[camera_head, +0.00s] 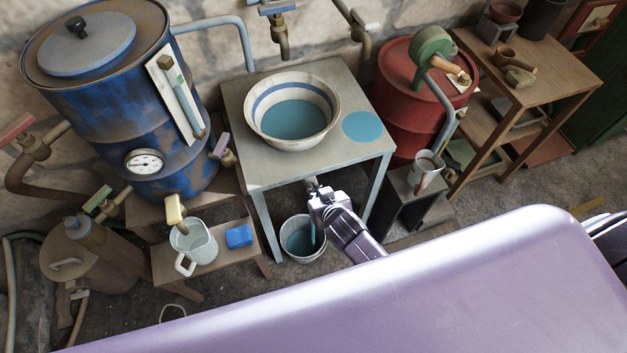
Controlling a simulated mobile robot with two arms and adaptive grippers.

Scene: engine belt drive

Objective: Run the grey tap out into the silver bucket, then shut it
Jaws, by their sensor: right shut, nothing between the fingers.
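The silver bucket (288,246) stands on the floor under the front edge of the grey table, with blue water in it. A thin light-blue streak (313,234), which looks like running water, drops into its right side. My right gripper (318,196) is shut and empty just above the bucket, at the table's front edge. A small tap part (311,184) shows right behind its fingertips. The gripper hides most of this tap, so its colour, its handle position and any contact are unclear. My left gripper is not in view.
A basin of water (293,139) stands on the table (235,100). A jug (196,250) and a blue sponge (239,236) are on a low stool to the left. A blue barrel (135,110) and a red drum (402,95) flank the table. Other taps hang on the wall (280,45).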

